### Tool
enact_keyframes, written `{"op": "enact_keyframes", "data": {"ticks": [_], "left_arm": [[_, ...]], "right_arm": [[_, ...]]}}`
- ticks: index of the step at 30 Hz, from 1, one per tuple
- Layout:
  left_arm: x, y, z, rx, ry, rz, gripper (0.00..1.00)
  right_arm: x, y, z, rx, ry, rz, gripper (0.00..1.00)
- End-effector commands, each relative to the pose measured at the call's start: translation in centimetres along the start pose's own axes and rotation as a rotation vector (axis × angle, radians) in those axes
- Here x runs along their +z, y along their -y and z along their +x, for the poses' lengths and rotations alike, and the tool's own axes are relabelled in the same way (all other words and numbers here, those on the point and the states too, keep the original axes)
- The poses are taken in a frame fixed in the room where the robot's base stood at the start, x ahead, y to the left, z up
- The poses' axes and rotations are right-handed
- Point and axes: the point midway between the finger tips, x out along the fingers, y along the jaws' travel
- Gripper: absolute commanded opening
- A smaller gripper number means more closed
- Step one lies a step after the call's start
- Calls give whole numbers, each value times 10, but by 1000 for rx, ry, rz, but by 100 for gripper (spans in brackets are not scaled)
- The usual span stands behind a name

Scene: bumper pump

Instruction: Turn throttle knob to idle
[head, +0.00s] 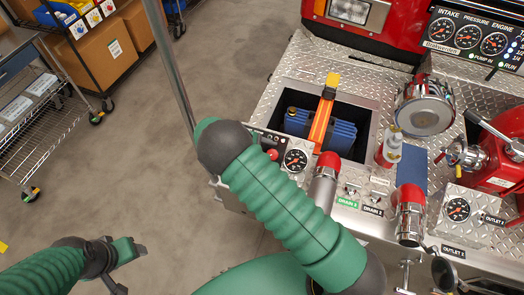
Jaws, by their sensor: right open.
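A small red knob (272,154) sits on the control panel left of a round gauge (295,160). It may be the throttle knob, but no throttle label can be read, and its setting cannot be made out. My green right arm passes just in front of this panel and covers part of it. The right gripper is open, but its fingers are mostly hidden behind the arm's dark joint, so I cannot tell how close they are to the knob. My left gripper (128,268) is at the lower left over the floor, its fingers apart and empty, well away from the panel.
A recess (368,147) in the diamond-plate deck holds blue items and an orange-red strap. Chrome fittings with red caps (328,160), drain controls and a bottle (391,150) crowd the right. A vertical pole (172,65) stands left of the panel. The floor between deck and wire cart (45,125) is clear.

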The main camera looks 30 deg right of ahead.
Motion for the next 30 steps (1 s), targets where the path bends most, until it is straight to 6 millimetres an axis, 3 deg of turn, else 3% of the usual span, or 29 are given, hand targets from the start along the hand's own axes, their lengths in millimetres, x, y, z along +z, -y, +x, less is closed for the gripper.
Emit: {"op": "enact_keyframes", "data": {"ticks": [5,12,18,23,30], "left_arm": [[2,0,6,0,0,0,61],[4,0,15,0,0,0,61],[4,0,19,0,0,0,61],[5,0,20,0,0,0,61],[5,0,19,0,0,0,61]], "right_arm": [[-3,0,-34,3,-7,0,61],[-4,1,-105,2,-6,0,61],[-4,0,-150,1,-3,-1,61],[-3,0,-164,0,-1,-2,61],[-2,0,-166,0,0,-2,61]]}}
